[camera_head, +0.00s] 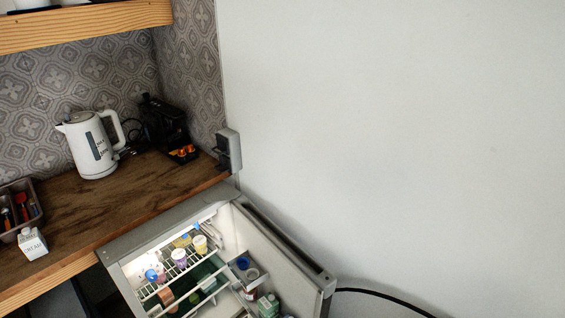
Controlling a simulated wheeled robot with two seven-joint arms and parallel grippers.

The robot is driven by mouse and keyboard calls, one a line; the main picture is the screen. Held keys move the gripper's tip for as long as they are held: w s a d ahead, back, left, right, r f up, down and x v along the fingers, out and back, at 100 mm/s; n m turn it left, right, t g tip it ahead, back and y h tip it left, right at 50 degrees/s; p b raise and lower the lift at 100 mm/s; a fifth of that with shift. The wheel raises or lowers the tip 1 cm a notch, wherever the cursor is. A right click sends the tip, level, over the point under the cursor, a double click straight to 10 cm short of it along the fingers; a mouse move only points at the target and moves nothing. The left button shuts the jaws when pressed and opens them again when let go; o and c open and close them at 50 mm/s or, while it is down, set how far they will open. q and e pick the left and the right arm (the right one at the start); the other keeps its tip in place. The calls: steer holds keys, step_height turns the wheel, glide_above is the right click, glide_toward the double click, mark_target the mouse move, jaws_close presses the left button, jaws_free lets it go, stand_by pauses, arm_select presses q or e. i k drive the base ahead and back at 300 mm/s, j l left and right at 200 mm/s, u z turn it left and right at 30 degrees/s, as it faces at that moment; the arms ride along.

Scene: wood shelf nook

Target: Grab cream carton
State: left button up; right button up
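A small white carton with the word "CREAM" on its side (32,244) stands on the wooden counter at the lower left, near the counter's front edge. It stands just in front of a tray with utensils. Neither of my grippers shows in the head view, so nothing is seen touching the carton.
A grey utensil tray (35,213) sits behind the carton. A white kettle (92,146) and a black appliance (163,122) stand farther back on the wooden counter (130,200). Below, a small fridge stands open, its door (275,250) swung right, with several containers inside.

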mark_target(31, 242)
steer(key=k+u, duration=0.15)
steer(key=u, duration=1.45)
